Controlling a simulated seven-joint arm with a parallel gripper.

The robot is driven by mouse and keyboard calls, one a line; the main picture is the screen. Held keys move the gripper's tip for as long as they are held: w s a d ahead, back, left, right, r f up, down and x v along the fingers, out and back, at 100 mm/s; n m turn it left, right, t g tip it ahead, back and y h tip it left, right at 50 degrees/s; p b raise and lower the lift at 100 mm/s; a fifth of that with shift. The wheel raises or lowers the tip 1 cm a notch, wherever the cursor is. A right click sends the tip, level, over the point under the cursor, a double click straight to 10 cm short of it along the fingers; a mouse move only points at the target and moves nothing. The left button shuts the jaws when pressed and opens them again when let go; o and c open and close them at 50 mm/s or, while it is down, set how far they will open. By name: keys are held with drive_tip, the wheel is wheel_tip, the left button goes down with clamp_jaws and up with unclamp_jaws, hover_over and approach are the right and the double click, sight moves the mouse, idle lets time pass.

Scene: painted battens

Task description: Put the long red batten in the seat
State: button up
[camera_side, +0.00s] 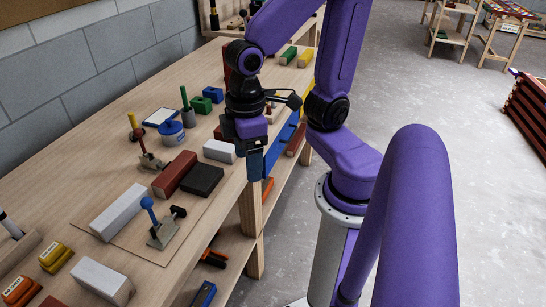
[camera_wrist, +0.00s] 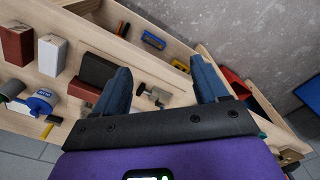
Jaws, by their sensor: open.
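A dark red batten (camera_side: 175,173) lies on the bench beside a black block (camera_side: 202,181). It also shows in the wrist view (camera_wrist: 83,91), below the black block (camera_wrist: 98,69). Another red piece (camera_wrist: 15,45) lies beside a white block (camera_wrist: 50,55). I cannot tell for sure which red piece is the long one. No seat can be picked out with certainty; a thin board (camera_side: 148,243) carries clamps and blocks. My gripper (camera_side: 256,162) is over the bench's front edge, right of the black block. Its blue fingers (camera_wrist: 163,85) are apart and empty.
White blocks (camera_side: 118,211) and a blue-handled clamp (camera_side: 162,230) stand on the near bench. A lower shelf (camera_side: 228,255) runs below.

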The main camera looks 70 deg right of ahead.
drive_tip(key=s+n, duration=0.1)
drive_tip(key=s+d+n, duration=0.1)
drive_tip(key=s, duration=0.1)
drive_tip(key=s+n, duration=0.1)
drive_tip(key=n, duration=0.1)
drive_tip(key=shift+s+d+f, duration=0.1)
drive_tip(key=shift+s+d, duration=0.15)
drive_tip(key=shift+s, duration=0.15)
idle(0.8)
